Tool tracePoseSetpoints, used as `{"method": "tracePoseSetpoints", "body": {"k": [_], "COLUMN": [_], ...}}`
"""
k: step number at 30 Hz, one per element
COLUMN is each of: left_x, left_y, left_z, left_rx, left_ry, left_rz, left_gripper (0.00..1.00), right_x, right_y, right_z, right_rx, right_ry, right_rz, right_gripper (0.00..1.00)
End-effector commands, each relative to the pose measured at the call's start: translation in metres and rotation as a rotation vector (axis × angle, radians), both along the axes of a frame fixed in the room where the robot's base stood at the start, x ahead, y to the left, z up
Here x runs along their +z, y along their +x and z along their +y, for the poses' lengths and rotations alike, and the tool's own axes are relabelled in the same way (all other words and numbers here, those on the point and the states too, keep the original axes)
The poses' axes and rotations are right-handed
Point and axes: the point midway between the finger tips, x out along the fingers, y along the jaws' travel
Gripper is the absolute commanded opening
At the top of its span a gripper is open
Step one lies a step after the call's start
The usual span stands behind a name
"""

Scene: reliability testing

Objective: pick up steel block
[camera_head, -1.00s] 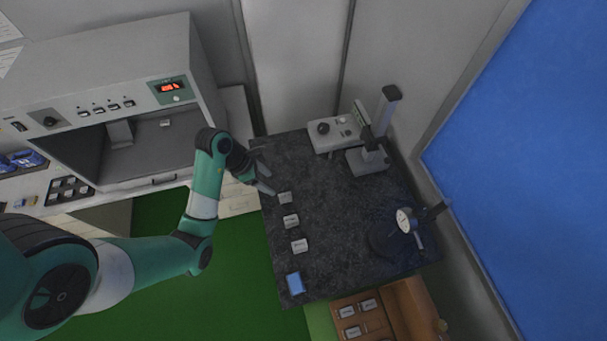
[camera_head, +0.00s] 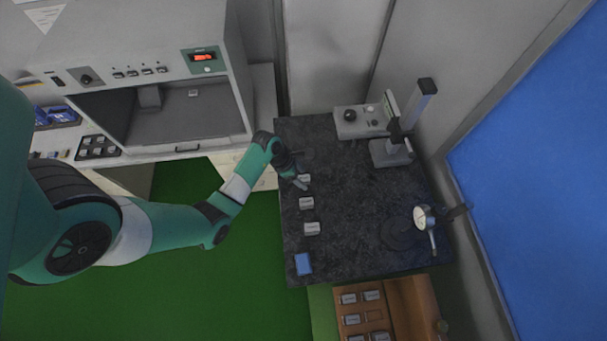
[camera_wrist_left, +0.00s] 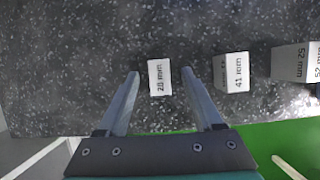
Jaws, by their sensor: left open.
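Several small steel blocks stand in a row near the left edge of the dark granite plate (camera_head: 362,228). In the head view, the farthest block (camera_head: 305,178) is partly covered by my left gripper (camera_head: 303,184); a middle block (camera_head: 307,203) and a nearer block (camera_head: 312,228) stand clear. In the left wrist view, my left gripper (camera_wrist_left: 160,74) is open, with the block labelled 20 mm or similar (camera_wrist_left: 159,77) between its fingertips, no clear contact. The 41 mm block (camera_wrist_left: 232,72) and the 52 mm block (camera_wrist_left: 292,62) lie to the right. My right gripper is not in view.
A blue pad (camera_head: 303,264) lies at the plate's near left corner. A dial gauge stand (camera_head: 424,218) and a comparator stand (camera_head: 392,152) stand on the right side. A wooden case (camera_head: 410,300) holds more blocks. An open-fronted oven (camera_head: 160,100) is at left. The plate's middle is clear.

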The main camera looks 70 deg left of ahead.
Motion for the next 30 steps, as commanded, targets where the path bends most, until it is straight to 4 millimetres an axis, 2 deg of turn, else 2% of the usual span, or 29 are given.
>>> {"method": "tracePoseSetpoints", "body": {"k": [6,7,15,18,30], "left_x": [-0.0019,-0.0019,-0.0015,-0.0015,-0.0008], "left_y": [0.0010,0.0010,0.0010,0.0010,0.0014], "left_z": [-0.0001,0.0000,0.0000,0.0001,0.0002], "left_rx": [0.000,0.000,0.000,0.000,0.001], "left_ry": [0.001,0.001,0.001,0.001,0.001], "left_rz": [0.000,-0.001,-0.001,-0.001,-0.002], "left_gripper": [0.68,0.64,0.15,0.00,0.00], "right_x": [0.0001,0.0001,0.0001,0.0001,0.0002], "right_y": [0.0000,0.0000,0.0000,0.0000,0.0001], "right_z": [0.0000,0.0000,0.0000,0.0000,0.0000], "right_rx": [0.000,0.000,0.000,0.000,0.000], "right_ry": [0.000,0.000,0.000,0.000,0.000], "right_rz": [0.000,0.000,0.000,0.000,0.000], "right_gripper": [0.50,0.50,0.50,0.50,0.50]}}
